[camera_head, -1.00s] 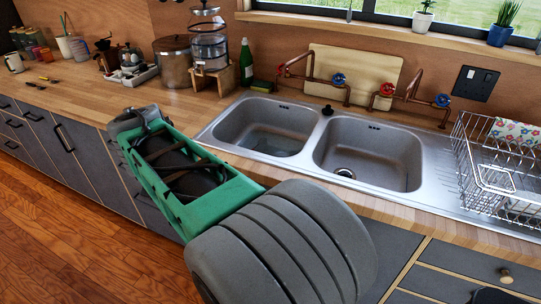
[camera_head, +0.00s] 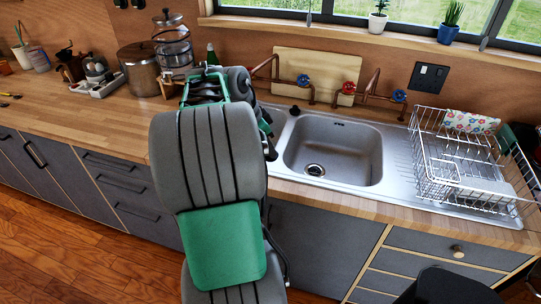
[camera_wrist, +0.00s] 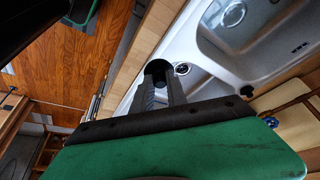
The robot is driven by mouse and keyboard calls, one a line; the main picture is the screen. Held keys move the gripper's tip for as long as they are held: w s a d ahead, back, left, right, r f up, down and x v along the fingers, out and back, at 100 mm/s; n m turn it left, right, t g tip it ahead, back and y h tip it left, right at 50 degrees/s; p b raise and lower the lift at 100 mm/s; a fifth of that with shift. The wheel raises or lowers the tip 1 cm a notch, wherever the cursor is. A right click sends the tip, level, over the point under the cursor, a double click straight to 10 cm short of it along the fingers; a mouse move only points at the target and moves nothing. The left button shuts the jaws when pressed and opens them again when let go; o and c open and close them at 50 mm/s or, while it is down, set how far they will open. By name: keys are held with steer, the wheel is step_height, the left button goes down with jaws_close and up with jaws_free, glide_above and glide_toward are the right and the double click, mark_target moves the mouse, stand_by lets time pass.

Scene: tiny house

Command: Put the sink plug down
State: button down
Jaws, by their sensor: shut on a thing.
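In the wrist view my gripper (camera_wrist: 160,82) is shut on a dark round thing, which looks like the sink plug (camera_wrist: 158,67). It shows just at the fingertips, over the metal sink. A drain ring (camera_wrist: 182,68) shows close beside the fingertips; I cannot tell the height between them. In the head view my arm hides the gripper, the held plug and most of the left basin. The right basin (camera_head: 335,150) of the sink is empty, with its drain (camera_head: 315,170) open to view.
A black knob-like piece (camera_head: 294,110) stands on the sink's back rim. Copper taps (camera_head: 365,90) with red and blue handles rise behind it. A wire dish rack (camera_head: 470,165) stands at the right. A pot (camera_head: 140,70) and a glass dispenser (camera_head: 172,45) stand at the left.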

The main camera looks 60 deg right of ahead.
steer(key=d+f, duration=0.1)
steer(key=w+d+f, duration=0.1)
steer(key=d+f, duration=0.1)
steer(key=d+f+p, duration=0.1)
steer(key=f, duration=0.1)
steer(key=shift+w+d+f, duration=0.25)
steer(key=shift+w+d, duration=0.05)
steer(key=shift+d, duration=0.1)
steer(key=f+p, duration=0.1)
steer(key=f, duration=0.2)
steer(key=shift+d+f, duration=0.2)
steer(key=shift+f, duration=0.35)
steer(key=c, duration=1.3)
jaws_free()
steer(key=shift+r, duration=0.1)
